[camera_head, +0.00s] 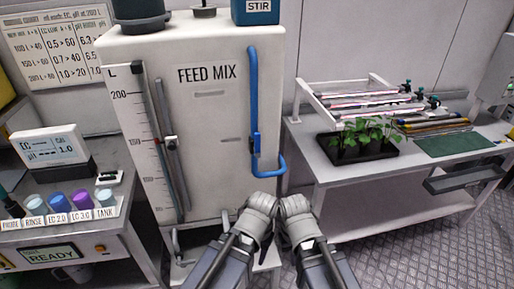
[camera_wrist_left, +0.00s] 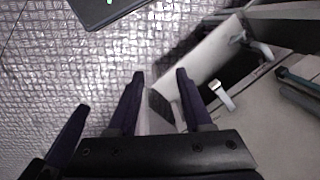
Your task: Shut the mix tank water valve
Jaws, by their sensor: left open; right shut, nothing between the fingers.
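The white mix tank marked FEED MIX (camera_head: 207,115) stands in the middle of the head view. A blue water pipe (camera_head: 253,80) runs down its right side. On it sits a darker blue valve (camera_head: 255,144); the picture is too small to tell its lever's setting. My left gripper (camera_head: 259,202) and right gripper (camera_head: 294,203) are side by side low in front of the tank, below the pipe's bend, apart from the valve. In the left wrist view my left gripper (camera_wrist_left: 159,74) is open and empty, above the floor. My right gripper is shut and empty.
At the left is a bench with an EC/pH meter (camera_head: 50,146) and several lidded cups (camera_head: 82,201). At the right is a white table (camera_head: 330,172) with a black seedling tray (camera_head: 358,155) and a green mat (camera_head: 455,144). The floor (camera_head: 400,235) at lower right is clear.

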